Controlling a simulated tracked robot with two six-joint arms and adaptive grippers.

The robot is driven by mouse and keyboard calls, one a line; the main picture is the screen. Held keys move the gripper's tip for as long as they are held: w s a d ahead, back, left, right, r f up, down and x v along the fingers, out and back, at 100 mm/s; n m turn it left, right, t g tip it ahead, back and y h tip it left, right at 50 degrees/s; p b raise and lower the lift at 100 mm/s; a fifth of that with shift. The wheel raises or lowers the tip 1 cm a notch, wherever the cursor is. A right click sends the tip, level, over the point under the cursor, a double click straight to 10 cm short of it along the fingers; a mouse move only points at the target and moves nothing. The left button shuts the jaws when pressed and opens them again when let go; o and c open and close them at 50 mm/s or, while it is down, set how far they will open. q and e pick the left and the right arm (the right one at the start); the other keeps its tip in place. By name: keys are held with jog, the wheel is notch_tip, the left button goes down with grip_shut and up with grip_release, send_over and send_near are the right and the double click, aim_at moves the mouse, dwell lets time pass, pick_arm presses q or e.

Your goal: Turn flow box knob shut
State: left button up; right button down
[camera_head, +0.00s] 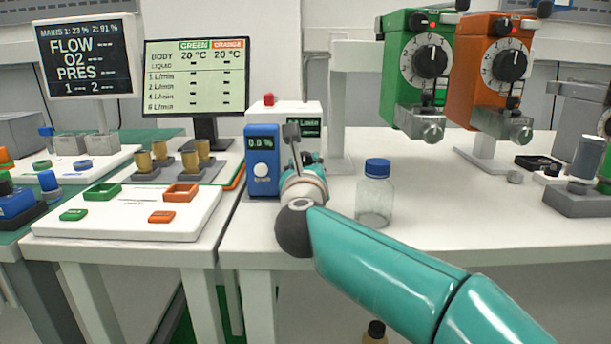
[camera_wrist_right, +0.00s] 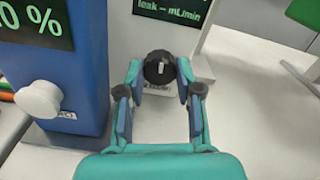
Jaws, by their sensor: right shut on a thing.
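The flow box is the white box (camera_head: 308,109) with a red button on top and a small dark display, standing on the white table. In the right wrist view, its display (camera_wrist_right: 173,8) reads "leak - mL/min". Its round black knob (camera_wrist_right: 160,66) has a pale mark that points nearly straight up. My right gripper (camera_wrist_right: 159,74) is shut on this knob, one finger on each side. In the head view, my right gripper (camera_head: 294,140) is in front of the box and hides the knob. My left gripper is not in view.
A blue box (camera_head: 262,146) with a white knob and a percent display stands close on the left. A clear bottle (camera_head: 375,200) with a blue cap stands right of my arm. Green and orange vaporizers (camera_head: 408,85) hang at the right.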

jog(key=shift+a+f+m+b, duration=0.1)
jog(key=shift+f+m+b, duration=0.2)
jog(key=shift+f+m, duration=0.25)
jog(key=shift+r, duration=0.15)
jog(key=c, duration=1)
grip_release()
jog(key=shift+o, duration=1.2)
jog(key=shift+r, duration=0.15)
